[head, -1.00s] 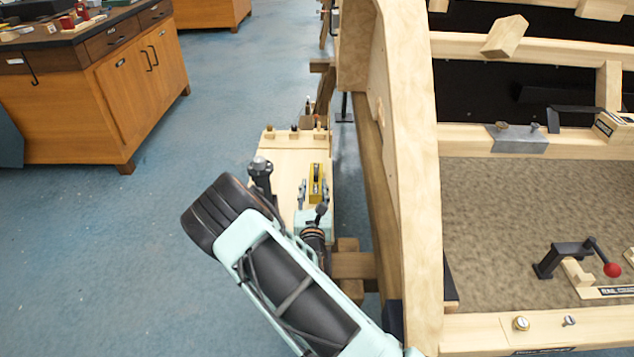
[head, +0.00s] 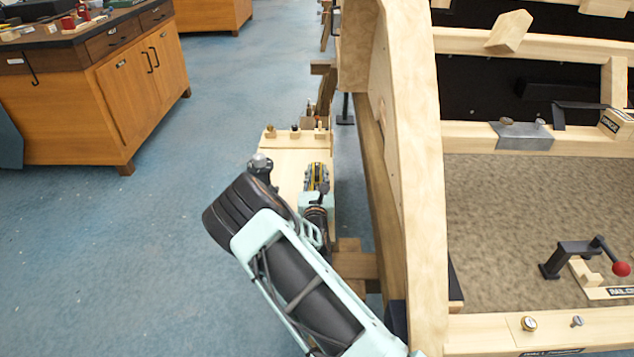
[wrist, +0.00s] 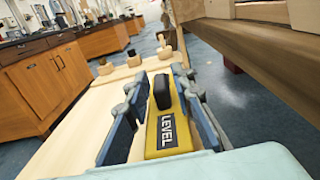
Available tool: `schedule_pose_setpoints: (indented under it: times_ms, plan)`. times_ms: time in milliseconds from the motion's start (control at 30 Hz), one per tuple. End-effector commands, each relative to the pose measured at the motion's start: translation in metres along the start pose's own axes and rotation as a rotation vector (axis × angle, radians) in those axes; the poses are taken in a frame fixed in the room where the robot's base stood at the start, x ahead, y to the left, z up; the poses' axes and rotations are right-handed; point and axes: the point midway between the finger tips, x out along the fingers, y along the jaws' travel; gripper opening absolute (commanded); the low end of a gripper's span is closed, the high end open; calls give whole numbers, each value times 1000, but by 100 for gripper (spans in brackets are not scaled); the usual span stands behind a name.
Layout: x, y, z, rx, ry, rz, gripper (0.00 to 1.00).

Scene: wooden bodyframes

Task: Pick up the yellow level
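The yellow level (wrist: 167,119), with a black top part and a "LEVEL" label, stands on the light wooden bench top in the wrist view. In the head view the level (head: 315,172) is mostly hidden by my gripper. My gripper (wrist: 160,80) is open, with one blue-grey finger on each side of the level. A strip of bench top shows between the left finger and the level. The right finger is very close to the level; I cannot tell whether it touches. In the head view my gripper (head: 316,184) is low over the bench.
The narrow wooden bench (head: 285,165) has several small pegs at its far end. A large wooden frame (head: 410,170) rises close on the right of my arm. A wooden cabinet (head: 120,85) stands at the far left. Open blue floor (head: 130,240) lies to the left.

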Motion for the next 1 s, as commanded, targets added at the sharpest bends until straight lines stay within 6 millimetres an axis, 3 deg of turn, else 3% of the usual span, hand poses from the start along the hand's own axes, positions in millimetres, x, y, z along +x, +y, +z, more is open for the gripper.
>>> schedule_pose_setpoints:
  times_ms: [167,667,867,1000]
  plan:
    - [0,0,0,0,0,0,0]
    - [0,0,4,1,-3,0,0]
    - [0,0,20,2,-4,0,0]
    - [-4,-3,42,0,-2,-1,0]
